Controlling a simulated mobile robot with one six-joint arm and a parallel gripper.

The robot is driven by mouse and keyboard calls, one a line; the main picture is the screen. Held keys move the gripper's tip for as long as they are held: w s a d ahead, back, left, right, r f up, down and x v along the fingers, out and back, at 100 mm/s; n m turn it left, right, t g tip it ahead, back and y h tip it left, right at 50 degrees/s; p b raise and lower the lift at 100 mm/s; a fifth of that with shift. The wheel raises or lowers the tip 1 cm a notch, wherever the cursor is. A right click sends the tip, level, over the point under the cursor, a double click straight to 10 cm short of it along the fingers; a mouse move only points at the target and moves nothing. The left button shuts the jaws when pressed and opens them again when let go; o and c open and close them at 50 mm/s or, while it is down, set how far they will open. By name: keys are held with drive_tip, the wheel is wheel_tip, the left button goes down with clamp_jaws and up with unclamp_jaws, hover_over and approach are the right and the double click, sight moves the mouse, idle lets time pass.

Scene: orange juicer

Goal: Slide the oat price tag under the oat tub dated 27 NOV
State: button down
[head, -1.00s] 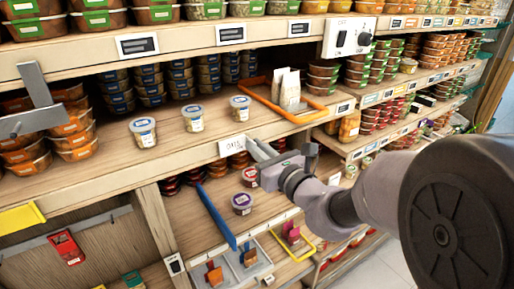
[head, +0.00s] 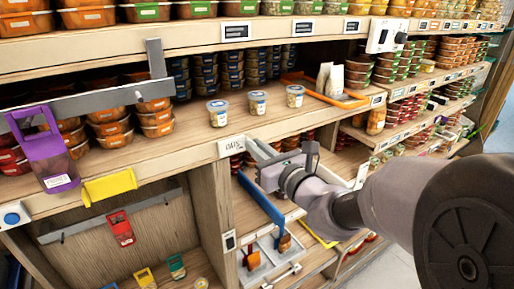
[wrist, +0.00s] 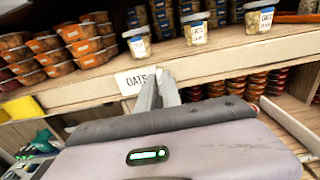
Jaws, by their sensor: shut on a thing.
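My gripper (head: 252,152) is shut on the white oats price tag (head: 230,147), which sticks out left of the fingertips in front of the shelf's front edge. In the wrist view the tag (wrist: 131,82) reads "OATS", beside my closed fingers (wrist: 160,90). Three oat tubs with blue lids stand in a row on the shelf: a left one (head: 217,112), a middle one (head: 257,103) and a right one (head: 295,96). The tag is below and in front of the left tub (wrist: 139,43), apart from it. The dates on the tubs are too small to read.
Orange tubs (head: 110,123) are stacked left on the same wooden shelf (head: 165,137). A grey rail (head: 100,103) with a purple holder (head: 45,155) stands out at left. Shelf around the oat tubs is clear.

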drive_tip(key=shift+w+d, duration=0.25)
drive_tip(key=shift+d, duration=0.05)
drive_tip(key=c, duration=1.5)
unclamp_jaws()
drive_tip(key=shift+s+a, duration=0.1)
drive_tip(key=b+v, duration=0.6)
drive_tip(key=v, duration=1.1)
drive_tip(key=shift+s, duration=0.15)
